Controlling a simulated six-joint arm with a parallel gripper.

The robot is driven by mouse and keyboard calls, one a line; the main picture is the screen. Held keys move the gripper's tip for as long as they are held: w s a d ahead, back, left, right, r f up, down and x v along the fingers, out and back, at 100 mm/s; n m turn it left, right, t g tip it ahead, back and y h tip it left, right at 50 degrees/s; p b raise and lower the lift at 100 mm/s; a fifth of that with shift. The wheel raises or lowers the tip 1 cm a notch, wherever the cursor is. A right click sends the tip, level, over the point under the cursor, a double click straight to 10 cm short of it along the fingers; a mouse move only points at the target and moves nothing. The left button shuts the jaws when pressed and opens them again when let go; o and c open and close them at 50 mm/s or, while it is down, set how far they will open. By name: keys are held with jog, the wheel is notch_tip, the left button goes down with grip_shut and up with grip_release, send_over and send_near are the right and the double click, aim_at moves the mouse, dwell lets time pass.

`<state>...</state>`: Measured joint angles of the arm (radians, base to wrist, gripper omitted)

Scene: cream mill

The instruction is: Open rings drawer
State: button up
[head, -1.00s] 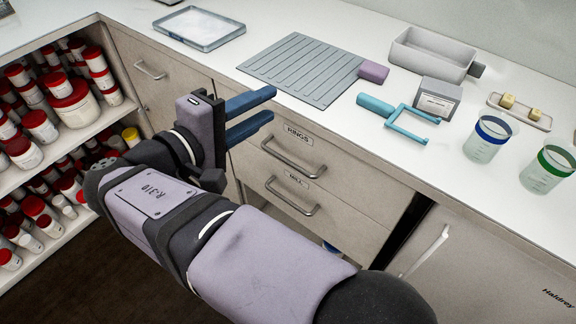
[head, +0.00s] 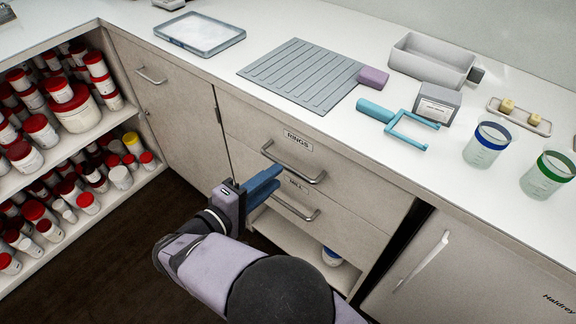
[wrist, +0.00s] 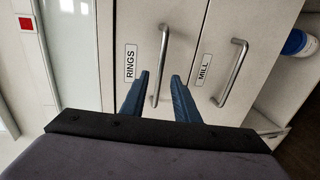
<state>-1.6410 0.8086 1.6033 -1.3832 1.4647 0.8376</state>
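The rings drawer (head: 245,128) is shut, flush with the cabinet, with a RINGS label and a metal bar handle (head: 292,163). In the wrist view the rings handle (wrist: 161,66) stands out ahead, its lower end between the two blue fingers. The fingers look apart from the bar, and the gap between fingertips and handle is hard to judge. My gripper (head: 279,178) is open and empty in front of the drawers, just below the rings handle in the head view. It also shows in the wrist view (wrist: 160,75).
The MILL drawer handle (head: 292,207) is close below and partly behind my fingers. The counter above holds a ribbed grey mat (head: 300,75), a blue-handled tool (head: 378,110) and a grey tray (head: 432,62). Shelves of jars (head: 75,110) stand at left.

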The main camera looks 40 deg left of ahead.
aim_at(288, 166)
jog(key=shift+x, duration=3.3)
grip_shut()
